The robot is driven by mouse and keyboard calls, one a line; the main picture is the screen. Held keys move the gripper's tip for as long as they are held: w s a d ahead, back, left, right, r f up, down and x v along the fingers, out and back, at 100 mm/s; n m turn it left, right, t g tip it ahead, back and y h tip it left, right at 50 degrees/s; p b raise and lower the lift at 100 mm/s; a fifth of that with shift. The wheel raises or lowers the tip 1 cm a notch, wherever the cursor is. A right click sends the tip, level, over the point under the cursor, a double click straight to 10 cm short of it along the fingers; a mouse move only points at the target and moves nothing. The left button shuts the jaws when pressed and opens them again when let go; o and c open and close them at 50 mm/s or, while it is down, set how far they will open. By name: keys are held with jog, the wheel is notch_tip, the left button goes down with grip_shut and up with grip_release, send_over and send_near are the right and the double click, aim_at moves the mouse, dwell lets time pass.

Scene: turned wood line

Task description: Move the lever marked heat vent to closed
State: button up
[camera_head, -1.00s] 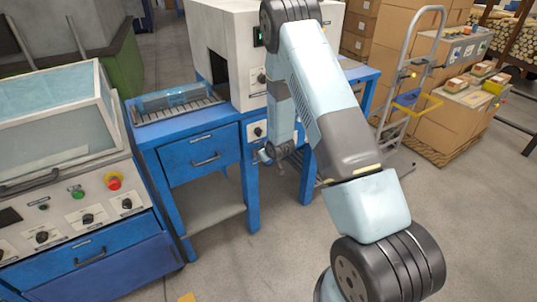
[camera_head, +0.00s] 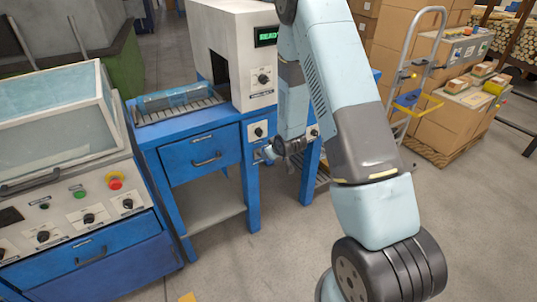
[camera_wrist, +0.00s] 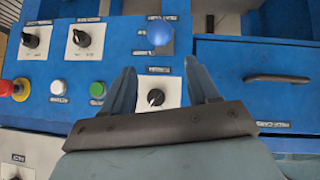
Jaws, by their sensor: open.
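A blue ball-shaped handle (camera_wrist: 160,32) stands on a grey plate at the top middle of the wrist view. It looks like a lever seen end-on; I cannot read the blurred labels near it, so I cannot confirm the heat vent marking. My gripper (camera_wrist: 163,86) is open and empty, its two blue-grey fingers pointing toward the blue panel, apart from the handle. A black rotary knob (camera_wrist: 155,97) on a white plate shows between the fingers.
In the wrist view, two dials (camera_wrist: 81,38), a red button (camera_wrist: 20,89), a white button (camera_wrist: 57,87) and a green button (camera_wrist: 97,89) lie left. A drawer handle (camera_wrist: 277,78) lies right. In the head view, a machine with a READY display (camera_head: 266,36) stands on the bench.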

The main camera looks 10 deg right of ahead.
jog(key=shift+v, duration=2.05)
